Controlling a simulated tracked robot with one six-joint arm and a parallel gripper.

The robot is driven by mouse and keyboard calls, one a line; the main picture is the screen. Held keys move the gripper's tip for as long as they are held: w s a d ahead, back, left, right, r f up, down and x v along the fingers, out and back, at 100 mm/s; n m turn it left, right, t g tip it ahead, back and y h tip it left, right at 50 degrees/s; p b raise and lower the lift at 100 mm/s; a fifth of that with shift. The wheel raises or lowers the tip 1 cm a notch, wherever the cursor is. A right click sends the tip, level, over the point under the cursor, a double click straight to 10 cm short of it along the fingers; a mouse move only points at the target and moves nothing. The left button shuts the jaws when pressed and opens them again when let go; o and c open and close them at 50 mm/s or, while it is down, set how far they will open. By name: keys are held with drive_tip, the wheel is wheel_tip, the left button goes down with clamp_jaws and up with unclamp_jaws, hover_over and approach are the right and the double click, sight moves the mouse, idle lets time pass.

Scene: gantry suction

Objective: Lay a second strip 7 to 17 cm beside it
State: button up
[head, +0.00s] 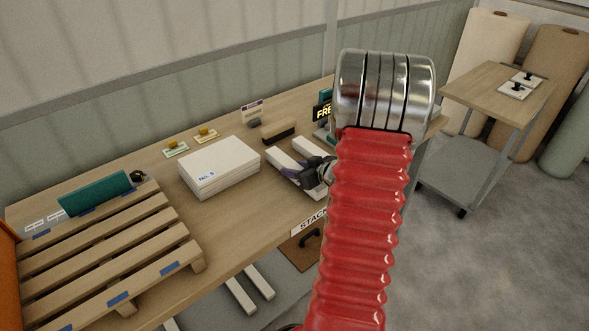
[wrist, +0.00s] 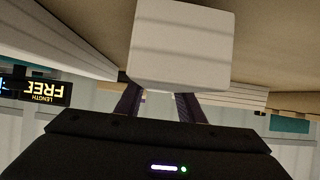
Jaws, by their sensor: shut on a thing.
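My gripper (head: 297,177) is at the near strip, reaching in from the right. In the wrist view my gripper (wrist: 158,104) is shut on a white strip (wrist: 180,45), whose blunt end fills the upper middle. Its dark fingers show on either side below it. Another pale strip (wrist: 62,45) runs at the upper left of that view. My red arm hides the bench to the right, and whether the held strip touches the bench is unclear.
A white stack of boards (head: 220,165) stands left of the strips, with a brush (head: 279,131) behind. A lit FREE LENGTH sign (wrist: 40,88) stands nearby. A cart (head: 465,87) is at right.

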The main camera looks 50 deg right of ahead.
drive_tip(key=shift+f, duration=0.45)
idle(0.6)
drive_tip(key=o, duration=1.4)
drive_tip(key=shift+c, duration=0.2)
drive_tip(key=shift+f, duration=0.1)
drive_tip(key=v, duration=1.3)
drive_tip(key=shift+s, duration=0.4)
drive_tip(key=shift+r, duration=0.25)
